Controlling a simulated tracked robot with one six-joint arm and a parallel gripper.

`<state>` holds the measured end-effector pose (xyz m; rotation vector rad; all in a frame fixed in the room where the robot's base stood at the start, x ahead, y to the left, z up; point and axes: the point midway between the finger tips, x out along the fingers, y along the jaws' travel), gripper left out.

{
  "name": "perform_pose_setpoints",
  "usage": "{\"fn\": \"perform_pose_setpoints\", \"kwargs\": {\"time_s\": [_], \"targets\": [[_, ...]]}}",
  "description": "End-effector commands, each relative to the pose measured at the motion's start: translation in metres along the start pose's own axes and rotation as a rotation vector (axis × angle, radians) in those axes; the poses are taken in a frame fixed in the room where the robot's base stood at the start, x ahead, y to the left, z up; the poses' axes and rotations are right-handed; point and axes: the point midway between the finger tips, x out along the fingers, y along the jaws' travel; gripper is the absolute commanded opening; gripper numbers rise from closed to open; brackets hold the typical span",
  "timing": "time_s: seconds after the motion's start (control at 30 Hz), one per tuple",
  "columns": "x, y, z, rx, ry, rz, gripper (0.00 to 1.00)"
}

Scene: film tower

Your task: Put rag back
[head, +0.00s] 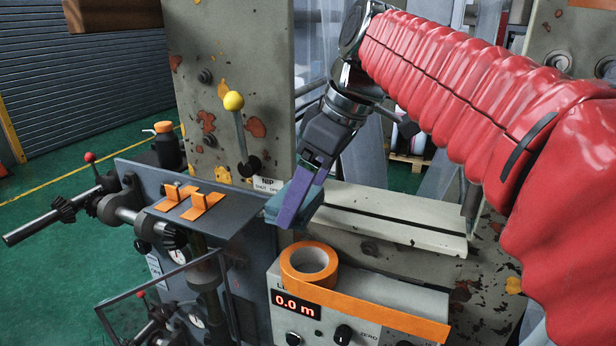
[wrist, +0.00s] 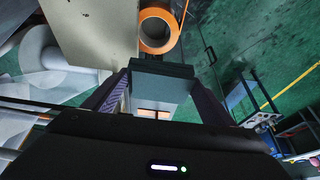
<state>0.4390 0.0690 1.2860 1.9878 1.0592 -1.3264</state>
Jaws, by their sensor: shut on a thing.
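The rag (head: 273,207) is a folded teal-blue block. My gripper (head: 296,203), with purple fingers, is shut on it and holds it tilted in the air, between the grey shelf (head: 225,222) and the roll of orange tape. In the wrist view the rag (wrist: 160,70) is a dark grey-blue block between the two fingers, with the tape roll beyond it. The far finger is mostly hidden in the head view.
The orange tape roll (head: 309,264) stands on a counter box (head: 290,322) reading 0.0 m. A yellow-knobbed lever (head: 233,101) rises behind. A black bottle (head: 167,150) stands behind the shelf. A pale ledge (head: 390,210) lies right.

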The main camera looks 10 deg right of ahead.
Motion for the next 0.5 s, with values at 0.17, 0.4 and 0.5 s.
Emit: {"fn": "perform_pose_setpoints", "kwargs": {"time_s": [0.17,0.4,0.5], "targets": [[0.000,0.031,0.001,0.003,-0.001,-0.001,0.56],[0.001,0.069,0.000,0.001,-0.001,0.000,0.56],[0.001,0.084,0.000,0.001,-0.001,-0.001,0.56]]}}
